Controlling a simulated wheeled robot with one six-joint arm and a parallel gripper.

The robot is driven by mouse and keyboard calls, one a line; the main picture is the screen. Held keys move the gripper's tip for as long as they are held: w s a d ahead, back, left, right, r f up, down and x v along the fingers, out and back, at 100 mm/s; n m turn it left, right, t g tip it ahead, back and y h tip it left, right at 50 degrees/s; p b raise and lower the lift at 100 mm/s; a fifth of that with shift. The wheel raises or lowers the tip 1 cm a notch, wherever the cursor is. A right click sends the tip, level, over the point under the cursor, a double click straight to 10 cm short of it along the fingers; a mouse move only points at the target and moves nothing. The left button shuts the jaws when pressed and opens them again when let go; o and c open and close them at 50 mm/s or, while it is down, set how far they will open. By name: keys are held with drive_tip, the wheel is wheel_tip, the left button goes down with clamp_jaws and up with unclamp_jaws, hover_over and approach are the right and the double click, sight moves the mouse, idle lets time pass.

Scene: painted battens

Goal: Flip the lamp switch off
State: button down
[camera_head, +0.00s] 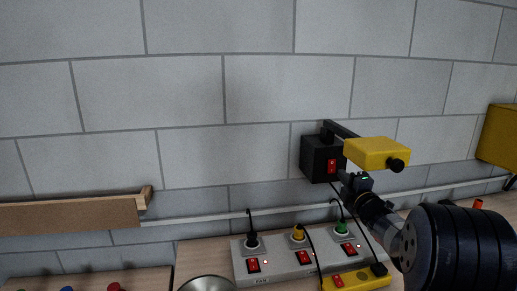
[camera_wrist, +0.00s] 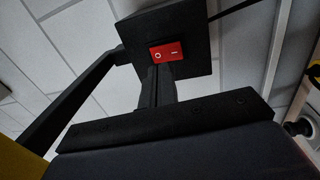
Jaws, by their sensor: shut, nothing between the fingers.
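A black box (camera_head: 315,158) is fixed to the wall and carries a red rocker switch (camera_head: 332,168). The switch also shows in the wrist view (camera_wrist: 166,52), marked O on its left and I on its right. My gripper (camera_head: 344,178) is shut and empty, its tips just in front of the lower part of the box. In the wrist view the closed fingertips (camera_wrist: 160,68) are right at the switch's lower edge; I cannot tell whether they touch it. Which side of the rocker is pressed in is unclear. No lamp label is readable on the box.
Below, a grey power strip (camera_head: 240,270) has several red switches and plugs with cords; one label reads FAN. A yellow strip (camera_head: 360,283) lies in front of it. A metal bowl (camera_head: 207,284) is at the bottom. A wooden batten (camera_head: 70,214) is at left.

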drive_tip(key=s+a+f+m+g+h, duration=0.1)
drive_tip(key=s+f+m+g+h, duration=0.1)
drive_tip(key=s, duration=0.7)
drive_tip(key=s+f+m+g+h+p, duration=0.1)
drive_tip(key=s+f+m+g+h, duration=0.1)
drive_tip(key=s+m+g, duration=0.2)
drive_tip(key=s+a+f+m+g+h, duration=0.1)
drive_tip(key=s+m, duration=0.6)
drive_tip(key=s, duration=0.9)
wheel_tip(320, 180, down, 2)
drive_tip(key=shift+a+f+m+g+h+p, duration=0.1)
drive_tip(key=shift+a+m+g+h+p, duration=0.25)
drive_tip(key=shift+g+h, duration=0.65)
